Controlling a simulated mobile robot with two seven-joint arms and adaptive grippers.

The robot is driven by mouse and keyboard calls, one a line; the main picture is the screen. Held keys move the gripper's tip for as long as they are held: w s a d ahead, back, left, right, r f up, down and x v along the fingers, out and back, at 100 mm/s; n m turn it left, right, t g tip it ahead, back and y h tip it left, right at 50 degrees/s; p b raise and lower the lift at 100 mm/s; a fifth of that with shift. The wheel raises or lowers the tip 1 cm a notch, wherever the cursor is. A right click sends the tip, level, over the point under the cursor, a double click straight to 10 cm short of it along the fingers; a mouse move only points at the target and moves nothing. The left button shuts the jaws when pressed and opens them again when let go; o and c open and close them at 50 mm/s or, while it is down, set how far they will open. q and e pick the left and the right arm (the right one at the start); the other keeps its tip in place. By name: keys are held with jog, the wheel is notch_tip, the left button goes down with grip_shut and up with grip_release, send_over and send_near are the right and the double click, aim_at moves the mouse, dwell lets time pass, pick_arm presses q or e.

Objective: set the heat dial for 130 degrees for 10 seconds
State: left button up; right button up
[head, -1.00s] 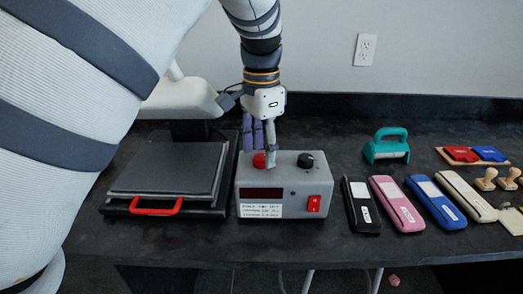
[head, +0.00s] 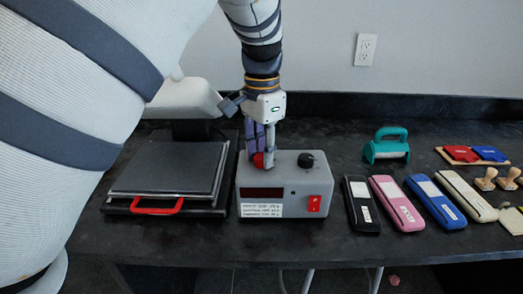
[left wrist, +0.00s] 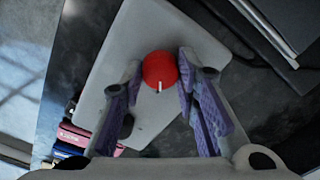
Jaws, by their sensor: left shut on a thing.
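The grey control box (head: 284,182) sits on the dark bench, with a red dial (head: 258,160) and a black dial (head: 306,160) on top. Its front has a dark red display (head: 262,192), a white label (head: 262,210) and a red switch (head: 314,203). My left gripper (head: 265,162) points down from above and is shut on the red dial. In the left wrist view the red dial (left wrist: 160,70) lies between the purple-padded fingertips, its white mark toward the lower edge. A finger partly hides the black dial there. My right gripper is not in view.
A heat press (head: 165,165) with a red handle (head: 157,206) stands close left of the box. Black, pink, blue and cream cases (head: 435,202) lie to the right, with a teal tool (head: 387,146) behind them.

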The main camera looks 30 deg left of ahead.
aim_at(261, 156)
pick_arm(q)
jog(key=n, duration=0.5)
jog(key=shift+n, duration=0.4)
jog(key=n, duration=0.5)
jog(key=shift+f, duration=0.1)
dwell(0.4)
jog(key=o, duration=1.2)
jog(key=shift+c, duration=0.2)
notch_tip(261, 156, up, 12)
